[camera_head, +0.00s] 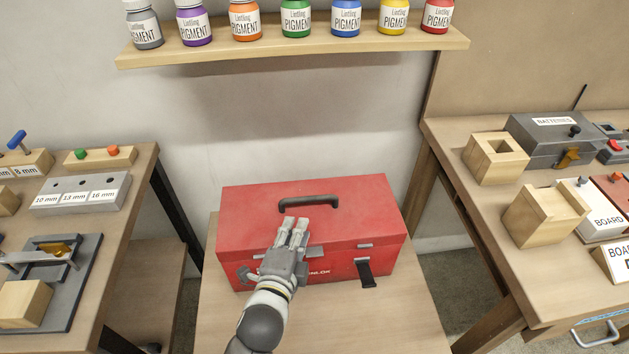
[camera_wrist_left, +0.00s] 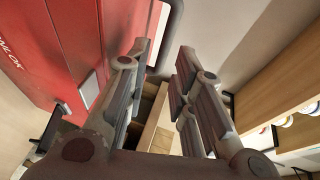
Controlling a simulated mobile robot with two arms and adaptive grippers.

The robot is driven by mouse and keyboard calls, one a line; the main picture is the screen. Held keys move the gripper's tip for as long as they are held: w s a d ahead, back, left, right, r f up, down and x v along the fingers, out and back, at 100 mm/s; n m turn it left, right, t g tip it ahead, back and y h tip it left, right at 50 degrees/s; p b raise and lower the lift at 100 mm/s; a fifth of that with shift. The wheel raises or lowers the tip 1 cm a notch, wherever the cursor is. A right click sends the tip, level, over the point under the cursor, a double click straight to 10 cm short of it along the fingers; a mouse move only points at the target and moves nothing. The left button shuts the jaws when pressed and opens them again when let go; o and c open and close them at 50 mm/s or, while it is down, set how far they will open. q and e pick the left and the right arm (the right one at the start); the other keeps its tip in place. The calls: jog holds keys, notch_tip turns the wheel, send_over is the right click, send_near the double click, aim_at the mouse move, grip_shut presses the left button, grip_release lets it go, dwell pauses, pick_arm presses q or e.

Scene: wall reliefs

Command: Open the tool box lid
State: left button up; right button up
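The red tool box (camera_head: 345,205) stands on a wooden table, its lid down, with a dark handle (camera_head: 308,202) on top. On the front right, a dark latch (camera_head: 366,273) hangs down and out from the box. My left gripper (camera_head: 296,221) is in front of the box and hides part of its front left and the lid's front edge. In the left wrist view, its two fingers (camera_wrist_left: 164,55) are apart with nothing between them. The red box wall (camera_wrist_left: 60,40) fills the left of that view. I cannot tell whether the fingers touch the lid. My right gripper is not in view.
A shelf (camera_head: 290,46) with several pigment jars hangs on the wall behind the box. The left bench (camera_head: 110,235) holds wooden blocks and gauges. The right bench (camera_head: 500,240) holds wooden blocks and a grey batteries box (camera_head: 545,145). The table front right of the box is clear.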

aim_at(308, 201)
pick_arm(q)
jog(key=shift+w+d+r, duration=0.1)
jog(key=shift+w+d, duration=0.1)
jog(key=shift+w, duration=0.3)
jog(key=shift+w+d+r, duration=0.1)
jog(key=shift+w+d, duration=0.05)
jog(key=shift+w, duration=0.55)
jog(key=x, duration=0.4)
jog(key=shift+w+d, duration=0.1)
jog(key=shift+w, duration=0.1)
jog(key=x, duration=0.4)
jog(key=shift+w, duration=0.3)
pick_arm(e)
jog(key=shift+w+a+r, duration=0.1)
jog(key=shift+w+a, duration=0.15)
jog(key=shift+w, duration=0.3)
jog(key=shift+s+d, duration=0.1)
pick_arm(q)
grip_shut()
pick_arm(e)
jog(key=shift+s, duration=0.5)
